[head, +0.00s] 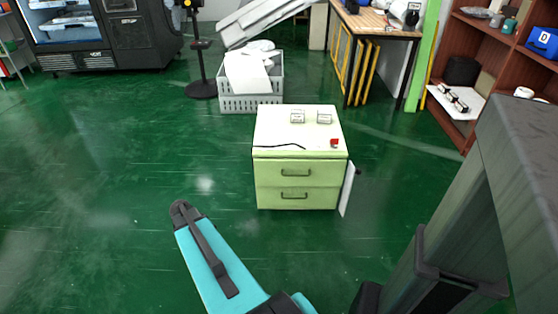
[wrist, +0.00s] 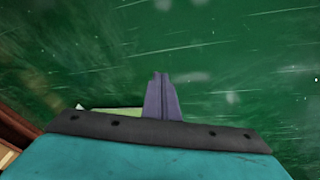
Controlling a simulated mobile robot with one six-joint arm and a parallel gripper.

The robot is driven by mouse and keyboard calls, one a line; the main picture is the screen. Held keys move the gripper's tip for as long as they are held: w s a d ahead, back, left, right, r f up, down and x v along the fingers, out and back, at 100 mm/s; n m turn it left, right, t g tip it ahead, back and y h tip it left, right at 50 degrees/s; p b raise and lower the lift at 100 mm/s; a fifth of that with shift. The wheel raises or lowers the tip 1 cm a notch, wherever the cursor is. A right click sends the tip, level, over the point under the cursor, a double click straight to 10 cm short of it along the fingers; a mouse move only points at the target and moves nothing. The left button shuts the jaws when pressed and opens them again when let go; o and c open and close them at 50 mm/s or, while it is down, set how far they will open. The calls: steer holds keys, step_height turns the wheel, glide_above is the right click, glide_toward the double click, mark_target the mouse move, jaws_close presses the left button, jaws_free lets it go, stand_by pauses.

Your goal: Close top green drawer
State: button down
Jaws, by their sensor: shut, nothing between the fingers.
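The light green cabinet (head: 262,175) stands on the floor at the middle of the head view. It has two drawers, one above the other, each with a dark handle. The top green drawer (head: 267,172) looks about flush with the lower drawer (head: 265,197); a small gap cannot be ruled out. My gripper (wrist: 160,78) shows in the wrist view, its fingers together and empty over green floor. A pale green sliver (wrist: 112,113) behind my gripper's body may be the cabinet. In the head view my teal arm is left of and nearer than the cabinet, apart from it.
On the cabinet top lie two small boxes, a red item (head: 334,142) and a dark cable. A white panel (head: 347,188) leans at its right side. Grey crates (head: 250,104) stand behind it. Shelves are at the right. The floor left of the cabinet is clear.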

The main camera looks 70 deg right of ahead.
steer(key=s+d+r+m+h, duration=0.1)
steer(key=s+d+r+m, duration=0.3)
steer(key=d, duration=0.6)
steer(key=s+d+r+m+h+p, duration=0.1)
steer(key=s+d+r+m, duration=0.3)
steer(key=d+r, duration=0.5)
steer(key=s+d+r+m+g+h+p, duration=0.1)
steer(key=s+d+r+m, duration=0.3)
steer(key=d+r, duration=0.3)
steer(key=s+d, duration=0.1)
steer(key=d, duration=0.4)
steer(key=shift+s+m+h, duration=0.15)
steer(key=shift+m+h, duration=0.25)
steer(key=shift+d+f, duration=0.1)
steer(key=shift+d, duration=0.05)
glide_toward(284, 165)
steer(key=shift+x, duration=1.95)
